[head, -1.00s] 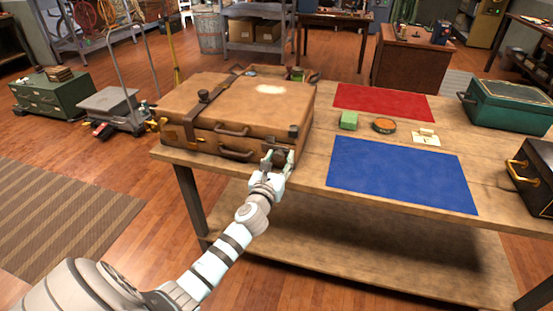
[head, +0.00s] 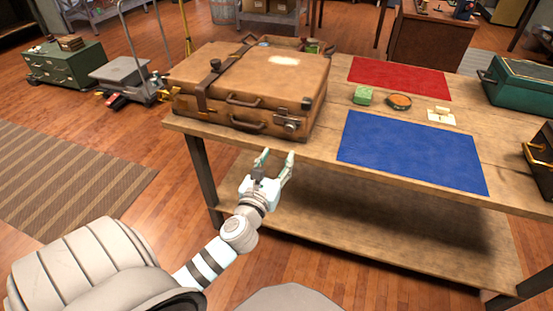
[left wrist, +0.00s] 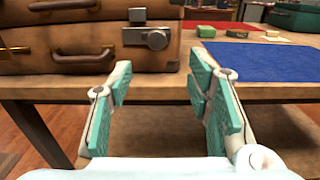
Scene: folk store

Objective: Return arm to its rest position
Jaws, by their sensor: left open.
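My left gripper (head: 274,160) is open and empty, in front of the table's front edge and a little below the tabletop. Its two fingers also show in the left wrist view (left wrist: 160,95), spread apart with nothing between them. My left arm comes in from the lower left. A brown leather suitcase (head: 240,85) lies shut on the table, beyond the gripper and apart from it. Its metal latch (left wrist: 148,37) shows ahead of the fingers in the left wrist view. My right gripper is not in view.
The wooden table (head: 330,152) has a lower shelf (head: 400,240). On top are a blue mat (head: 412,152), a red mat (head: 400,77), a green block (head: 363,96), a round tin (head: 399,101) and a green case (head: 525,83). Floor at left holds a cart (head: 125,75).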

